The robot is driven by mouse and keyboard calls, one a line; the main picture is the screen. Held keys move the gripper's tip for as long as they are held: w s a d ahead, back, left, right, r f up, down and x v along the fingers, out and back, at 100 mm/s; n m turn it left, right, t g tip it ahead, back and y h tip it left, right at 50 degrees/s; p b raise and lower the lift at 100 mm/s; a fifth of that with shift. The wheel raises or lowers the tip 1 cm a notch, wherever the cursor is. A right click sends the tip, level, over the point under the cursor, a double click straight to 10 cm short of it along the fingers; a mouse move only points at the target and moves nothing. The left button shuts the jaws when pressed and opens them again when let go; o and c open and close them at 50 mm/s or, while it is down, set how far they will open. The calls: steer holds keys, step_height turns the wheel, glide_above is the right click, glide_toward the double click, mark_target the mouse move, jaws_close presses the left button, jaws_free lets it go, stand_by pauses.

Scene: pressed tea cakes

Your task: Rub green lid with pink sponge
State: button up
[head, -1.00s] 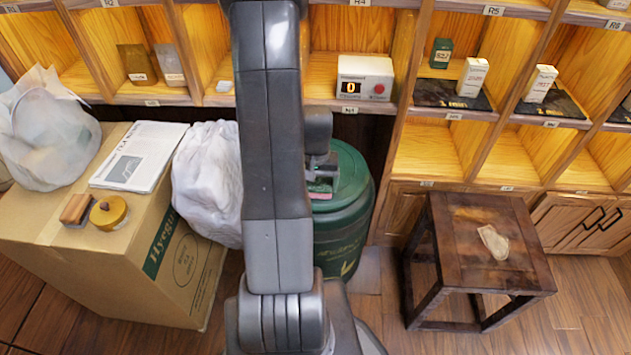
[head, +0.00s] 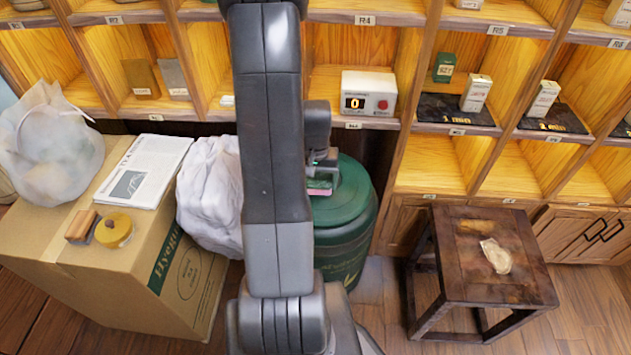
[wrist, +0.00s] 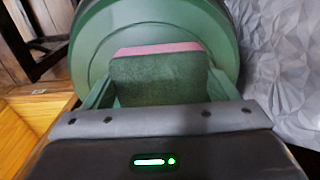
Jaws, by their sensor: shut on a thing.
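The green lid (head: 352,190) tops a dark green drum (head: 345,245) behind my arm; its left part is hidden in the head view. My gripper (head: 321,176) is over the lid, shut on the pink sponge (head: 320,187). In the wrist view the sponge (wrist: 158,80) shows a dark green face with a pink strip along its far edge, between the two fingers of my gripper (wrist: 158,88). The round lid (wrist: 100,45) lies behind it. The sponge is at or very close to the lid's surface; I cannot tell whether they touch.
A white bag (head: 210,195) stands close left of the drum, beside a cardboard box (head: 100,285). A dark wooden stool (head: 460,285) stands to the right, with floor between. Shelves rise behind, with a white counter box (head: 368,93) showing 0.

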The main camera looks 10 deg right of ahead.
steer(key=shift+r+p, duration=1.35)
steer(key=shift+r, duration=0.9)
